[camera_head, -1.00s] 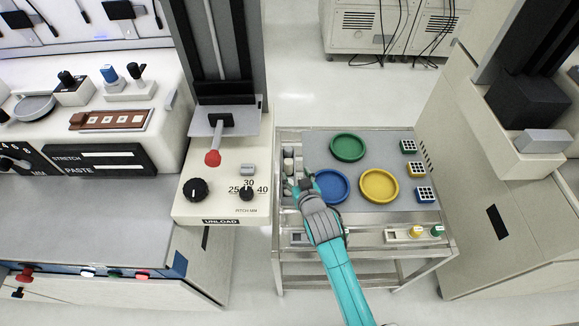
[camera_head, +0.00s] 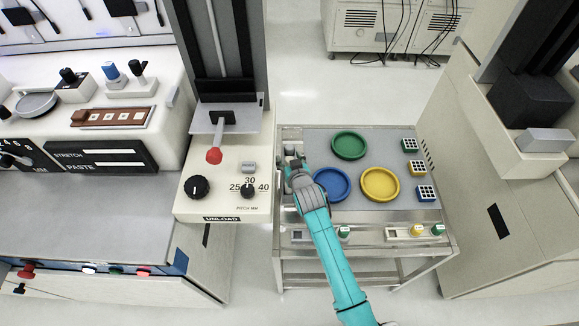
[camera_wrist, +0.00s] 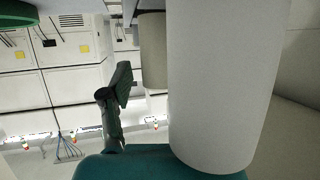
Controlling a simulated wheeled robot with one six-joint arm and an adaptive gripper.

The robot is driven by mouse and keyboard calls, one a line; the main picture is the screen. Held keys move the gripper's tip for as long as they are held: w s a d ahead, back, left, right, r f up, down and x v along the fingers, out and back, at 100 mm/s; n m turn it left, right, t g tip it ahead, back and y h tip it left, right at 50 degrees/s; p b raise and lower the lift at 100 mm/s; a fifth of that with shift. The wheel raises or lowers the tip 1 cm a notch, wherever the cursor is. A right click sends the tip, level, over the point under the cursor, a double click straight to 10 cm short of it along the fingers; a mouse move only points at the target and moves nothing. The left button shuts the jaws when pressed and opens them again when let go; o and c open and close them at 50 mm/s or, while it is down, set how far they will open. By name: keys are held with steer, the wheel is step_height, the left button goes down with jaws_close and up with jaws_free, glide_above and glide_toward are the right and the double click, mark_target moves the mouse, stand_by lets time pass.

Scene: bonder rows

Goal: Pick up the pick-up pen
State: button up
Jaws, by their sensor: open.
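My gripper (camera_head: 293,163) is open at the left edge of the cart top, beside the blue dish. It is at a group of small pale upright things (camera_head: 290,150), mostly covered by it. In the wrist view, one dark finger (camera_wrist: 116,95) shows on the left; the other is hidden. A large white cylinder (camera_wrist: 222,85) stands very close on the right, with a grey-beige cylinder (camera_wrist: 153,50) behind it. No gap or contact can be judged there. I cannot tell which thing is the pick-up pen.
Blue (camera_head: 331,186), yellow (camera_head: 380,184) and green (camera_head: 348,146) dishes lie on the cart top. Several small gridded cubes (camera_head: 426,192) line its right side. A machine with a red-knobbed lever (camera_head: 214,155) stands close on the left. Open floor lies behind the cart.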

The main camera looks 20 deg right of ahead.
jaws_close()
step_height(320, 180, up, 18)
stand_by(1.0)
steer(key=c, duration=0.8)
jaws_free()
jaws_close()
